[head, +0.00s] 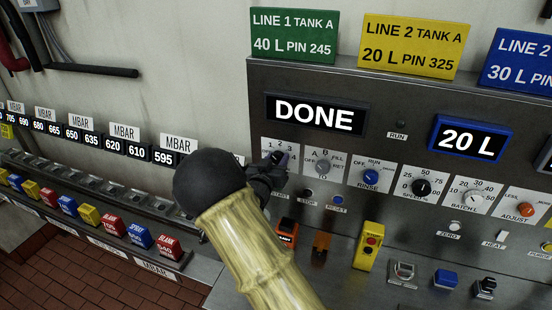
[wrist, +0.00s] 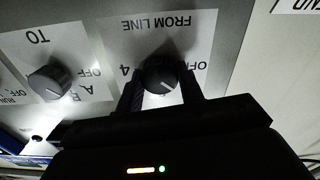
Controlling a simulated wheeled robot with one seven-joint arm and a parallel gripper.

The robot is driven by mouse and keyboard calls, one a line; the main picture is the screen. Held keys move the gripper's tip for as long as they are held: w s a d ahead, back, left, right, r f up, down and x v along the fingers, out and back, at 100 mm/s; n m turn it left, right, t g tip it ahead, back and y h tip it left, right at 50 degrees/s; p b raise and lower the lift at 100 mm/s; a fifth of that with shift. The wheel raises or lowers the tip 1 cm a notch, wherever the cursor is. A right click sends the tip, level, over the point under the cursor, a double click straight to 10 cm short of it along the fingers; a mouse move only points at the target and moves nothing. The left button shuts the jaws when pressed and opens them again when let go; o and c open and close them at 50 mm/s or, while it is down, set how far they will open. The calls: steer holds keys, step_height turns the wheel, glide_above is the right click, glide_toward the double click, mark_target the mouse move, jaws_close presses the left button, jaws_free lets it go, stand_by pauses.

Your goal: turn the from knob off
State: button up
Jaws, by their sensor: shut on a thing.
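The from knob (wrist: 160,75) is a dark round knob on a white plate marked FROM LINE, upside down in the wrist view. My gripper (wrist: 162,90) has one finger on each side of it and is shut on it. The knob's white line points down and slightly right in that view, not at the OFF print at the right. In the head view my gripper (head: 278,160) is at the leftmost plate of the panel, its wrist and arm hiding part of that plate. The display (head: 314,114) above reads DONE.
The TO knob (wrist: 50,83) sits close beside, and also shows in the head view (head: 323,167). Further right are a blue knob (head: 370,177) and several other dials. A yellow switch box (head: 368,246) stands on the ledge below. A blue-framed display (head: 470,140) reads 20 L.

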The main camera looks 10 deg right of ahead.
steer(key=n+p, duration=0.1)
steer(key=n, duration=0.3)
steer(key=shift+a+r+n+p, duration=0.15)
steer(key=shift+n+p, duration=0.15)
steer(key=shift+p, duration=0.1)
steer(key=shift+n+p, duration=0.7)
steer(key=shift+n, duration=1.2)
steer(key=o, duration=1)
steer(key=shift+f, duration=0.2)
steer(key=shift+s+a+f, duration=0.1)
steer(key=shift+s+a, duration=0.05)
steer(key=shift+s, duration=0.05)
steer(key=b+v, duration=0.4)
steer(key=v, duration=1.2)
steer(key=shift+s, duration=0.4)
steer(key=shift+a, duration=0.15)
